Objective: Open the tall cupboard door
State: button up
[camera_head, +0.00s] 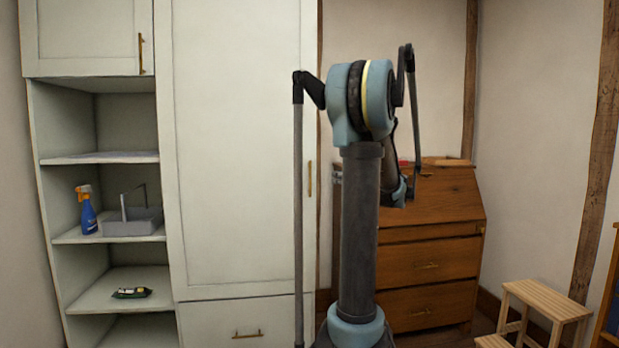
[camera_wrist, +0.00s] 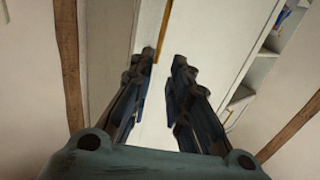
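The tall cupboard door (camera_head: 240,150) is a pale grey-white panel and looks shut in the head view. Its upright brass handle (camera_head: 310,178) is near its right edge. In the wrist view the door (camera_wrist: 210,45) lies ahead of my gripper (camera_wrist: 165,65), tilted in the picture. The handle (camera_wrist: 163,28) shows just beyond the fingertips, close to the left finger. The fingers are apart with nothing between them. In the head view my arm's column hides most of the gripper, and whether anything touches the handle cannot be told.
Left of the door are open shelves (camera_head: 110,158) with a blue spray bottle (camera_head: 88,210) and a grey caddy (camera_head: 133,220). A drawer (camera_head: 245,325) is below the door. A wooden bureau (camera_head: 430,255) stands at right, and a step stool (camera_head: 545,300) is farther right.

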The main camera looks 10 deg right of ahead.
jog(key=x, duration=1.7)
jog(key=shift+a, duration=0.1)
grip_shut()
